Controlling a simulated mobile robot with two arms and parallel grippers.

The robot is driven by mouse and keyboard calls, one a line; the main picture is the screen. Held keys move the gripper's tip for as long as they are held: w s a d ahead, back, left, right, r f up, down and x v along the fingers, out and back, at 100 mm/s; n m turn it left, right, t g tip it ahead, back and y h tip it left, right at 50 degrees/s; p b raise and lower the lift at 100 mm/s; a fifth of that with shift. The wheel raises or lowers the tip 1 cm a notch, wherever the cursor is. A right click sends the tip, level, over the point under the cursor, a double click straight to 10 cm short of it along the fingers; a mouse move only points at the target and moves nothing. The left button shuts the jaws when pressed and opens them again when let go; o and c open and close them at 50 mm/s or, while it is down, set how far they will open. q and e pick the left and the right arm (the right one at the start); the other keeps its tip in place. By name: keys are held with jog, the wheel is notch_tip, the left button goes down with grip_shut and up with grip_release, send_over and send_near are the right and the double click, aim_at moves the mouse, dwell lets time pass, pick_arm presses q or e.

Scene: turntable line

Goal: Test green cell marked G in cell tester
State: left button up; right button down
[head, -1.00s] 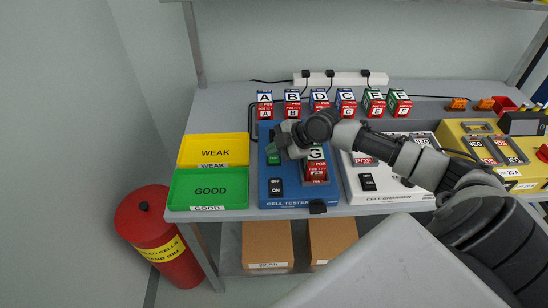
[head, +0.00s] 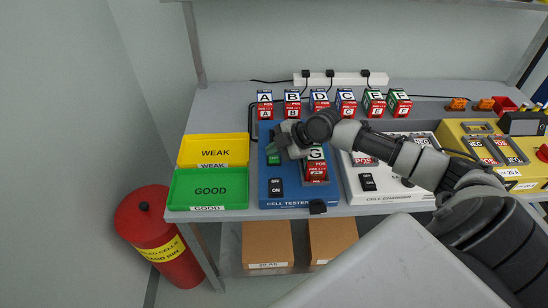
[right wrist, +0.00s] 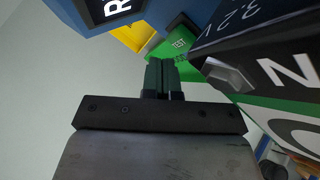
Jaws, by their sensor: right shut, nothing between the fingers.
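The green cell marked G (head: 316,154) stands in the bay of the blue cell tester (head: 290,198); its red POS part faces front. In the right wrist view the cell (right wrist: 285,75) fills the right side, close to my fingers. The green TEST plate (head: 273,160) is left of the cell; it also shows in the right wrist view (right wrist: 180,43). My right gripper (head: 283,148) is shut and empty above the tester, by the TEST plate. Its fingertips (right wrist: 161,66) overlap the plate in the wrist view; I cannot tell if they touch. My left gripper is not in view.
The yellow WEAK tray (head: 185,152) and green GOOD tray (head: 178,190) are left of the tester. Several cells (head: 319,102) stand in a row behind. The white cell charger (head: 385,190) is at right. A red bin (head: 155,240) stands on the floor.

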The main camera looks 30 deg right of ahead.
jog(key=shift+f, duration=0.1)
jog(key=shift+f+b, duration=0.3)
jog(key=shift+f, duration=0.2)
dwell(0.4)
